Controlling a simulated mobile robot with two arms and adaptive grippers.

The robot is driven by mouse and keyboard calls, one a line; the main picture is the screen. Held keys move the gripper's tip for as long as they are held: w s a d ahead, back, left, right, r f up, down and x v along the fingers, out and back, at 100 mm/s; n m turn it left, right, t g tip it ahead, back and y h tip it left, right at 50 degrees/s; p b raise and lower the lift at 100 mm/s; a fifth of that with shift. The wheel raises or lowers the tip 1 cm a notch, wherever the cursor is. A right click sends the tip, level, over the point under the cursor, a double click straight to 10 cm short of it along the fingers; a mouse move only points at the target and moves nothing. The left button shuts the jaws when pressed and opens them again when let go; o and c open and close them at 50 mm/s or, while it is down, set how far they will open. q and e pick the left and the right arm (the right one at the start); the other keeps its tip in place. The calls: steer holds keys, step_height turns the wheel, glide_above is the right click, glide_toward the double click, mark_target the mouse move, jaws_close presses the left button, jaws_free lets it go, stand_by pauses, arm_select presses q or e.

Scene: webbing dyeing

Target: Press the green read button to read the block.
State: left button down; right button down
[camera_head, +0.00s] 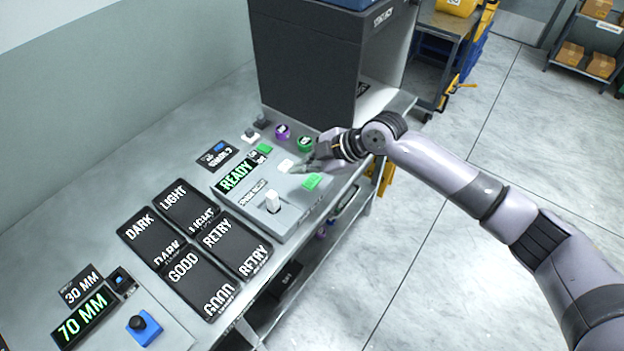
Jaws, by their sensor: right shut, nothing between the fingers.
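A grey control panel (290,217) lies on the bench with a lit display reading "READY" (236,177). A flat green button (313,181) sits on its right side. A smaller green piece (264,149) lies near the display's upper end. A white block (286,165) lies on the panel's upper part. My right gripper (303,168) is shut and empty, its fingertips low over the panel between the white block and the flat green button. I cannot tell whether they touch anything. My left gripper is out of view.
A white lever (272,201) stands up from the panel. A purple round item (282,131) and a green round item (304,144) sit behind it, before a dark machine (305,65).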

steer(key=shift+n+t, duration=0.3)
steer(key=w, duration=0.1)
steer(key=w+d+r, duration=0.2)
steer(key=shift+w+r, duration=0.2)
steer(key=shift+w, duration=0.15)
steer(key=shift+f, duration=0.1)
steer(key=b, duration=0.5)
glide_above(311, 183)
step_height(311, 183, down, 8)
steer(key=shift+d+r, duration=0.1)
steer(key=shift+r, duration=0.15)
steer(key=shift+f+b, duration=0.55)
steer(key=shift+f, duration=0.05)
steer(key=shift+f+b, duration=0.4)
